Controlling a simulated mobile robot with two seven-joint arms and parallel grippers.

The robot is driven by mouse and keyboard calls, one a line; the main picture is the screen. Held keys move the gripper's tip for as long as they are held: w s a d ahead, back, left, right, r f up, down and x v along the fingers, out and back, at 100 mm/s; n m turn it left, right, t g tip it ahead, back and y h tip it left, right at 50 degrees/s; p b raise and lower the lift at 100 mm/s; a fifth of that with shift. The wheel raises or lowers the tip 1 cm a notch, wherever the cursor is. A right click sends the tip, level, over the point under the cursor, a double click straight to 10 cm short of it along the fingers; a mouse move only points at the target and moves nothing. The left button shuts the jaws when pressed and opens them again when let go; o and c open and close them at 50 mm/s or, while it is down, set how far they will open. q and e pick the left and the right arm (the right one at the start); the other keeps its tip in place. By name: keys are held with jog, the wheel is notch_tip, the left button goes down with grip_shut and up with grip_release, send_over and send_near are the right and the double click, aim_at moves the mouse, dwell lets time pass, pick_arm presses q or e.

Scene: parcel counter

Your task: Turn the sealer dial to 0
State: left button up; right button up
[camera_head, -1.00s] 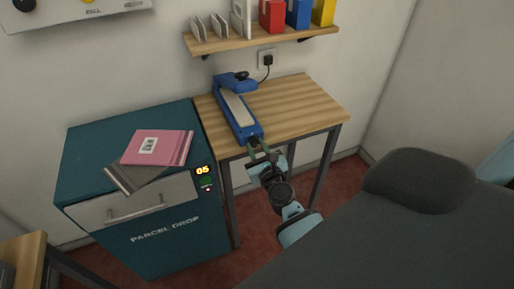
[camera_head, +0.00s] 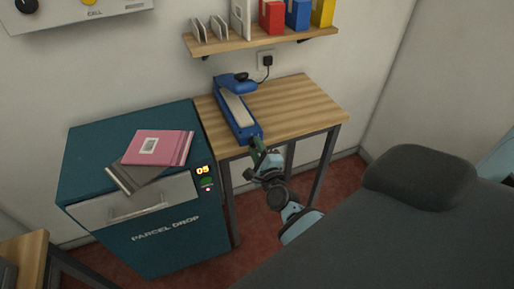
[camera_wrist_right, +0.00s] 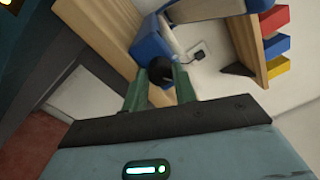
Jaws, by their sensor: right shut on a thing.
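The blue sealer (camera_head: 238,110) stands on the wooden table, its front end at the table's front edge. Its dark dial (camera_wrist_right: 161,70) shows in the right wrist view on the blue front end, between my green fingers. My right gripper (camera_head: 259,146) reaches the sealer's front end from below right and is shut on the dial; it also shows in the right wrist view (camera_wrist_right: 160,85). The dial's markings cannot be read, and in the head view the gripper hides it. My left gripper is not in view.
The teal parcel drop cabinet (camera_head: 150,220) stands left of the wooden table (camera_head: 295,105), with a pink parcel (camera_head: 160,146) and a grey one (camera_head: 136,176) on top. A shelf (camera_head: 262,40) with folders hangs above. The table's right side is clear.

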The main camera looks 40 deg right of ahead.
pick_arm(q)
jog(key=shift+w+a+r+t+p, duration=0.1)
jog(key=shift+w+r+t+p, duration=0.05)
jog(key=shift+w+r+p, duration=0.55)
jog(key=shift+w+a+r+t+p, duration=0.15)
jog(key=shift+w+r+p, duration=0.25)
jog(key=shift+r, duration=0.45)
pick_arm(e)
jog(key=shift+d+r+n+y, duration=0.1)
jog(key=shift+n+y, duration=0.15)
jog(key=shift+n, duration=2.75)
jog(key=shift+d+r+n+y, duration=0.1)
jog(key=shift+n+y, duration=0.15)
jog(key=shift+n, duration=2.75)
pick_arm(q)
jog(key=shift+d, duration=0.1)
pick_arm(e)
jog(key=shift+n, duration=0.3)
jog(key=o, duration=1)
jog(key=shift+f, duration=0.15)
jog(key=shift+c, duration=0.2)
jog(key=shift+a, duration=0.1)
jog(key=v, duration=0.7)
jog(key=shift+s, duration=0.4)
